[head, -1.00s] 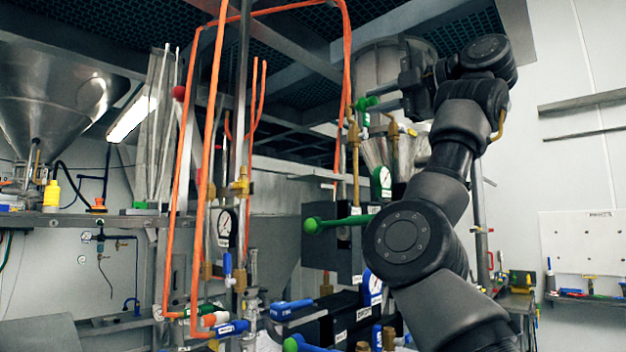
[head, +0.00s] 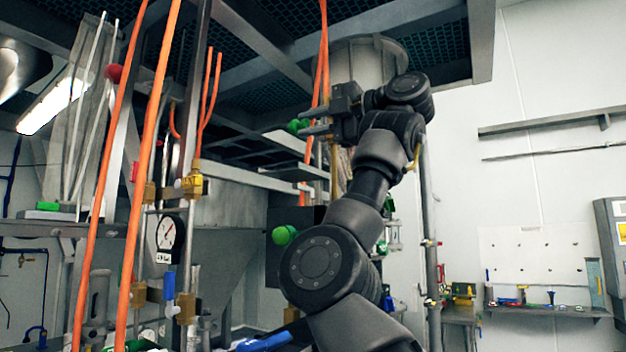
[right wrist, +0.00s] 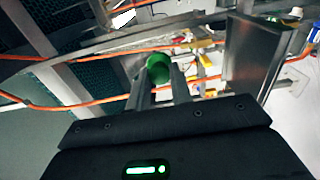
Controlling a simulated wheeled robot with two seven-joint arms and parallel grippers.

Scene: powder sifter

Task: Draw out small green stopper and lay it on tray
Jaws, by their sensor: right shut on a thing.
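My right gripper (head: 308,130) is raised high, its fingers pointing left in the head view. It is shut on the small green stopper (head: 297,126), whose rounded green end shows at the fingertips. In the right wrist view the green stopper (right wrist: 158,67) sits between the two fingertips of my right gripper (right wrist: 161,78). Whether the stopper still touches any fitting is hidden. My left gripper is not in view. I cannot pick out the tray with certainty.
Orange pipes (head: 142,180) and a pressure gauge (head: 169,234) stand at the left. A green ball handle (head: 285,235) sits beside my right arm. A pegboard (head: 535,255) hangs above a shelf (head: 548,311) at the right.

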